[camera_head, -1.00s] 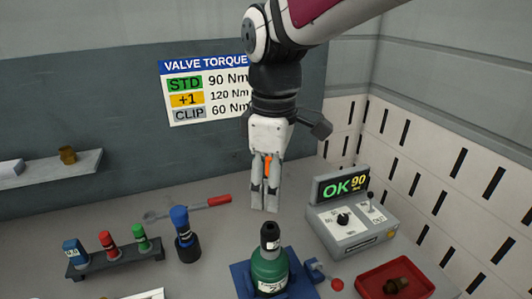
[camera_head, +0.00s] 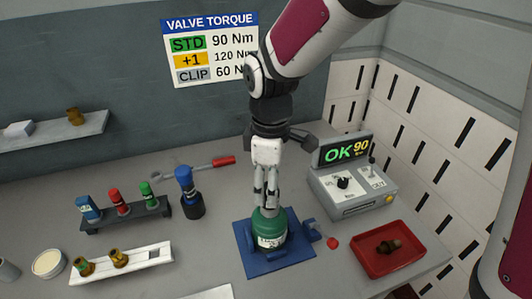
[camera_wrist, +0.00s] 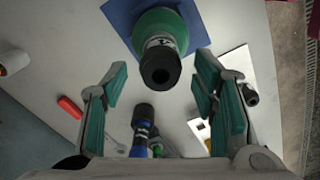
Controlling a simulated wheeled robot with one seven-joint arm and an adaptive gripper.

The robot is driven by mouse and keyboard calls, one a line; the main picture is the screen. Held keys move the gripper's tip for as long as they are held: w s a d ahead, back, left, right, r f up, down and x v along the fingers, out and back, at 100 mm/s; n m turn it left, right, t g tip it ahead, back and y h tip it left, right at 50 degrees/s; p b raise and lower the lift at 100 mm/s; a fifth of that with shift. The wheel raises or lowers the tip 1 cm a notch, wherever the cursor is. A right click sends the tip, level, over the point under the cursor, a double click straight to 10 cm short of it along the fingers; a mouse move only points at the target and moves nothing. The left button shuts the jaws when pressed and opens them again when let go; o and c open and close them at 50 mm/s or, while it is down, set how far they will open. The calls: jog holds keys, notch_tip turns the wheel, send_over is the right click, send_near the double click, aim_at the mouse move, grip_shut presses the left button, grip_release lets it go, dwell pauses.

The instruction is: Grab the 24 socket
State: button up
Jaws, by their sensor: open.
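A green cylinder (camera_head: 268,232) stands upright in a blue clamp base (camera_head: 246,262). A black, socket-like piece with a hole in its end (camera_wrist: 160,68) sits on its top; no size number is readable on it. In the head view my gripper (camera_head: 266,203) points down at the cylinder's top, and its fingers hide the black piece. In the wrist view my gripper (camera_wrist: 161,82) is open, with the black piece showing between its fingers; its depth between them is unclear. Blue (camera_head: 88,209), red (camera_head: 119,202) and green (camera_head: 149,195) sockets stand in a dark rack; their labels are too small to read.
A blue-topped tool (camera_head: 188,192) stands in a black holder beside the rack. A red-handled wrench (camera_head: 200,165) lies behind. A control box (camera_head: 352,188) reads OK 90. A red tray (camera_head: 408,262) holds a brown part. A white tray (camera_head: 148,260) holds brass fittings.

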notch_tip(320, 180, down, 3)
jog(key=shift+d+f, duration=0.1)
jog(key=shift+f, duration=0.05)
grip_shut()
